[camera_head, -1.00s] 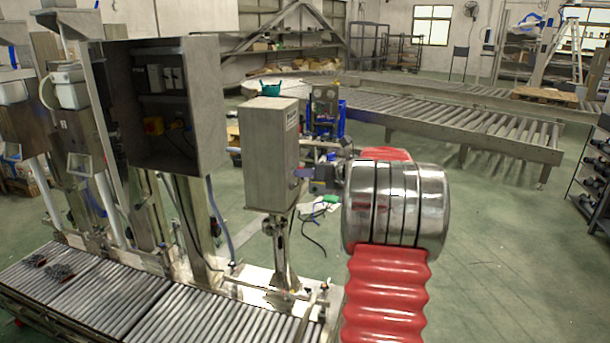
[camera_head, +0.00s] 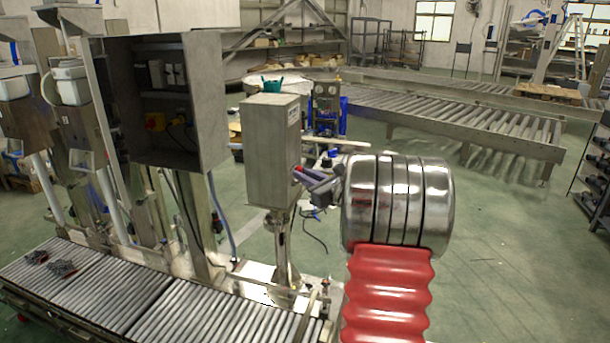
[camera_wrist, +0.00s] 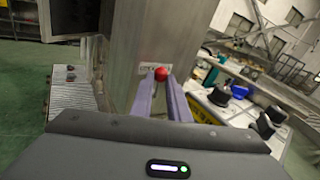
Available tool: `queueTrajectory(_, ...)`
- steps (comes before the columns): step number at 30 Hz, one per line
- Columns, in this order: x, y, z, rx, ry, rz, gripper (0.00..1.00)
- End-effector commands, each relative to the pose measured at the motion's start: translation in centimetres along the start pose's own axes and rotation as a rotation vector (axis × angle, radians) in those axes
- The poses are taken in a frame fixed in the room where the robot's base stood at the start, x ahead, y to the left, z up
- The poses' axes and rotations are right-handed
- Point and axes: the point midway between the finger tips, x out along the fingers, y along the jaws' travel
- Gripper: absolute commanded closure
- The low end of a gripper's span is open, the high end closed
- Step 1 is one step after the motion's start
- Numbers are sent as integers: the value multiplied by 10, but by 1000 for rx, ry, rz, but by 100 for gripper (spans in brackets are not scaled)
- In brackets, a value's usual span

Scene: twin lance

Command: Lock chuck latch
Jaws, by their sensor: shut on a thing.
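A grey metal box (camera_head: 272,150) stands on a post beside the roller conveyor. A round red knob (camera_wrist: 161,73) shows at this box's face in the wrist view. My gripper (camera_wrist: 161,80) has its two purple-grey fingers at the knob, one on each side, shut on it. In the head view my gripper (camera_head: 305,177) reaches left from behind my silver arm joint to the right side of the box. A small red spot shows at its fingertips there. No part clearly recognizable as a chuck or its latch shows; how the knob is mounted is hidden.
A roller conveyor (camera_head: 120,295) runs along the lower left, with small dark pieces (camera_head: 62,267) on it. An open-fronted cabinet (camera_head: 205,95) stands left of the box. Another roller conveyor (camera_head: 470,125) lies behind. Green floor (camera_head: 500,250) at right is clear.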

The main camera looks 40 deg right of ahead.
Motion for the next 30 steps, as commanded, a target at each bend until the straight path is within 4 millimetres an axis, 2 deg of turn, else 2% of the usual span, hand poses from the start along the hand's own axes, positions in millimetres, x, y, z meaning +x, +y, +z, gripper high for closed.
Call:
queueTrajectory(18,-8,14,-11,-297,-201,-44,100)
queueTrajectory(30,-10,18,-13,-369,-252,-54,100)
